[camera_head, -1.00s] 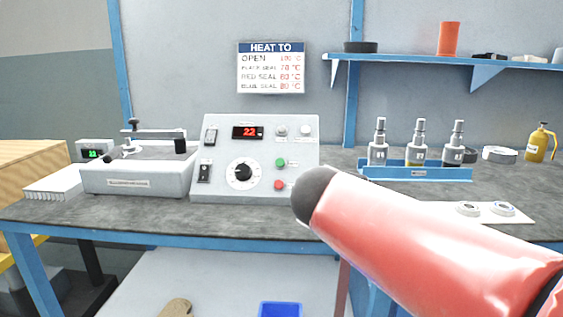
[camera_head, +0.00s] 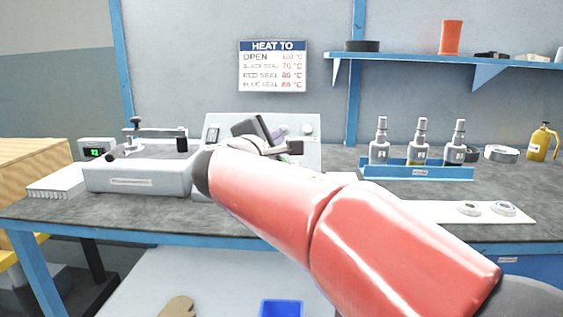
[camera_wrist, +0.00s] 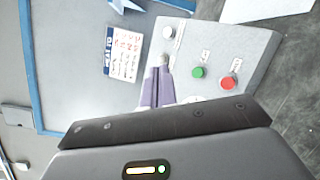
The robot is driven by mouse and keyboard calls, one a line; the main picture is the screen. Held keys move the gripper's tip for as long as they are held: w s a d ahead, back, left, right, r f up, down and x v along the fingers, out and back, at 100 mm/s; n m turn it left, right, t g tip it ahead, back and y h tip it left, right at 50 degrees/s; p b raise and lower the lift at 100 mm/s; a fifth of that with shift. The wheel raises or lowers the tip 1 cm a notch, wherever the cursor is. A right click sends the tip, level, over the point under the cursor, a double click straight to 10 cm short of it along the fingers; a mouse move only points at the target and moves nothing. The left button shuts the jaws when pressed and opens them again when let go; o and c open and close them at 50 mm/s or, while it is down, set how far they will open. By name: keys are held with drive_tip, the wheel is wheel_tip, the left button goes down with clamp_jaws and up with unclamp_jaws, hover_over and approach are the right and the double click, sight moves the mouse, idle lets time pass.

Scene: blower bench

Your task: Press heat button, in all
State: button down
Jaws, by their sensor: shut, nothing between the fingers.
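In the wrist view, turned sideways, the panel (camera_wrist: 250,45) shows a green button (camera_wrist: 198,72), a red button (camera_wrist: 227,83) and a pale round knob or lamp (camera_wrist: 168,31). A second small round fitting (camera_wrist: 164,59) sits right at my fingertips. Labels by the buttons are too small to read. My gripper (camera_wrist: 157,72) is shut and empty, its purple fingers pointing at the panel's upper part, beside the green button. Contact cannot be told.
A grey press-like device (camera_head: 135,175) stands left of the panel. A blue rack (camera_head: 415,172) with several bottles is to the right, near a white mat (camera_head: 420,211) with rings. A "HEAT TO" sign (camera_head: 272,66) hangs on the wall. A shelf (camera_head: 430,57) juts out at upper right.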

drive_tip(key=w+f+b, duration=0.1)
drive_tip(key=w+f, duration=0.1)
drive_tip(key=w+f+b, duration=0.1)
drive_tip(key=w+f, duration=0.2)
drive_tip(key=shift+d+f, duration=0.1)
drive_tip(key=shift+f, duration=0.15)
drive_tip(key=shift+w+f+b, duration=0.4)
drive_tip(key=shift+w, duration=0.2)
idle(1.6)
drive_tip(key=shift+w+f+b, duration=0.25)
drive_tip(key=shift+w+b, duration=0.05)
drive_tip(key=shift+b, duration=0.05)
drive_tip(key=shift+w+f, duration=0.25)
drive_tip(key=shift+f, duration=0.05)
idle(0.7)
drive_tip(key=shift+r, duration=0.1)
drive_tip(key=shift+s+r, duration=0.45)
drive_tip(key=shift+s, duration=0.1)
drive_tip(key=shift+r, duration=0.1)
